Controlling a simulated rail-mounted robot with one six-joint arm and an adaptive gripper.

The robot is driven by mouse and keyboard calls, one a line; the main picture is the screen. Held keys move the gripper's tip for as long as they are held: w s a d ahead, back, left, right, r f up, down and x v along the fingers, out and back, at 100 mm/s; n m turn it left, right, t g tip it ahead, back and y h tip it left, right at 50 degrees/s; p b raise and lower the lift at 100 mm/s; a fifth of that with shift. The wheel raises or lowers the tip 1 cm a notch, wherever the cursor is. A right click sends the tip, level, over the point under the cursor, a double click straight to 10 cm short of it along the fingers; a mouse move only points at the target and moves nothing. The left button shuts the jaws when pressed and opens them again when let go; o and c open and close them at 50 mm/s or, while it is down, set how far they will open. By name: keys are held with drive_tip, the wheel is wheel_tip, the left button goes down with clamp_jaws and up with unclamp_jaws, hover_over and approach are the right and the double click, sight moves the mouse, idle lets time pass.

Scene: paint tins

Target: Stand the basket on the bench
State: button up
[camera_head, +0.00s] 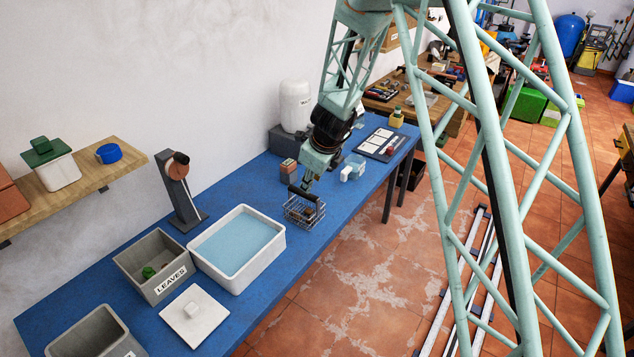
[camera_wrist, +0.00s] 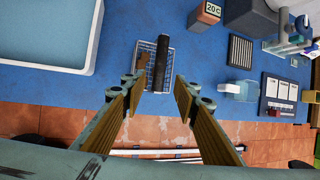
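The wire basket (camera_head: 304,213) is on or just above the blue bench (camera_head: 240,190), near its front edge; the view does not settle contact. It looks upright, with its dark handle raised and something brown inside. My gripper (camera_head: 303,186) is right above the handle. In the wrist view my gripper (camera_wrist: 160,88) is open, with one finger on each side of the basket (camera_wrist: 168,77). The dark handle (camera_wrist: 161,60) lies between the fingertips in the picture, with gaps on both sides. I cannot tell whether the fingertips are down at handle height.
A white tub of blue liquid (camera_head: 277,243) stands left of the basket, with a grey LEAVES bin (camera_head: 181,285) beyond. A small block (camera_head: 288,172) and white pieces (camera_head: 352,170) stand behind and right. A dark stand (camera_head: 180,195) rises near the wall.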

drive_tip(key=shift+r, duration=0.1)
drive_tip(key=s+d+r+n, duration=0.3)
drive_tip(key=s+r+n, duration=0.1)
drive_tip(key=s+r, duration=0.45)
drive_tip(key=s+d+r+n, duration=0.35)
drive_tip(key=s+r, duration=0.35)
drive_tip(key=r, duration=0.3)
drive_tip(key=s+d+r+n, duration=0.2)
drive_tip(key=s+r+n, duration=0.3)
drive_tip(key=s+r, duration=0.3)
drive_tip(key=s+d+r+n, duration=0.2)
drive_tip(key=s+d+n, duration=0.2)
drive_tip(key=s, duration=0.7)
drive_tip(key=s+d+r+n+h, duration=0.1)
drive_tip(key=s+d+n, duration=0.3)
drive_tip(key=s, duration=0.8)
drive_tip(key=s+d+r+n+g+h, duration=0.1)
drive_tip(key=s+d+r+n, duration=0.2)
drive_tip(key=s, duration=0.9)
drive_tip(key=d+n, duration=0.1)
drive_tip(key=d, duration=0.2)
drive_tip(key=shift+s+d+r, duration=0.15)
drive_tip(key=shift+d+r, duration=0.2)
